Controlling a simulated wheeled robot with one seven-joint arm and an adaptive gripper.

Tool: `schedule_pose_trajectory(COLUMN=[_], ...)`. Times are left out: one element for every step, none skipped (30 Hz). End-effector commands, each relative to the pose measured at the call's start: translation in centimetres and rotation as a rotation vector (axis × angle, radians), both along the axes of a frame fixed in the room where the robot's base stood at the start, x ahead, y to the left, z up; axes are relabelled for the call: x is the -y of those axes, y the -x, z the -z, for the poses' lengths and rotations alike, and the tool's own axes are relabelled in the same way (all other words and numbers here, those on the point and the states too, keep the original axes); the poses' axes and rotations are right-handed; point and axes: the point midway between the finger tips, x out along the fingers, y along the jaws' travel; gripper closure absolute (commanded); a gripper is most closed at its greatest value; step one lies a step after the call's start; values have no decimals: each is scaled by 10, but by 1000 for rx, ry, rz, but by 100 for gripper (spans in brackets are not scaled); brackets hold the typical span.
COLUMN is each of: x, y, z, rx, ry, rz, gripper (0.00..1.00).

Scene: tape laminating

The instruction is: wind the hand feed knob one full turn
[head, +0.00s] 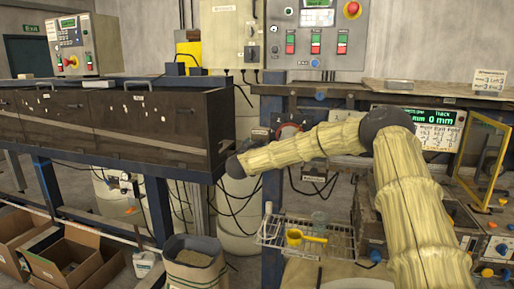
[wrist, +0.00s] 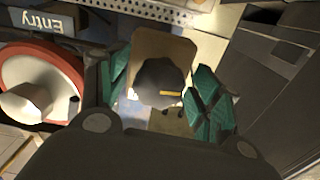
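A dark rounded knob with a yellow mark, apparently the hand feed knob (wrist: 158,78), shows in the middle of the wrist view, in front of a tan plate (wrist: 166,48). My gripper (wrist: 162,97) is open, with one teal finger on each side of the knob. Narrow gaps seem to show between fingers and knob; contact and depth are hard to judge. In the head view my gripper (head: 233,167) is a small dark shape at the end of my yellow-sleeved arm, by the right end of the dark oven housing. I cannot make out the knob there.
A red-and-white dial with a pale cone (wrist: 38,88) sits close left of my gripper, below an upside-down "Entry" sign (wrist: 55,22). A perforated metal strip (wrist: 150,10) runs along the top. In the head view a wire basket with a yellow scoop (head: 305,237) hangs below my forearm.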

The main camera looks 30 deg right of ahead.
Motion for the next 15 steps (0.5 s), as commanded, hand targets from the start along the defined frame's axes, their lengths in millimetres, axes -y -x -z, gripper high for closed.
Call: schedule_pose_trajectory(x=[0, 0, 0, 0, 0, 0, 0, 0, 0, 0, 0, 0, 0, 0, 0], y=[0, 0, 0, 0, 0, 0, 0, 0, 0, 0, 0, 0, 0, 0, 0], z=[0, 0, 0, 0, 0, 0, 0, 0, 0, 0, 0, 0, 0, 1, 1], rx=[0, 0, 0, 0, 0, 0, 0, 0, 0, 1, 2, 3, 6, 9, 15], ry=[0, 0, 0, 0, 0, 0, 0, 0, 0, -1, -1, -3, -5, -8, -13], rz=[0, 0, 0, 0, 0, 0, 0, 0, 0, 0, 0, 0, 0, 0, 0], gripper=[47, 53, 60, 65, 71, 78, 80, 80, 80, 80, 80, 80, 80, 80, 80])
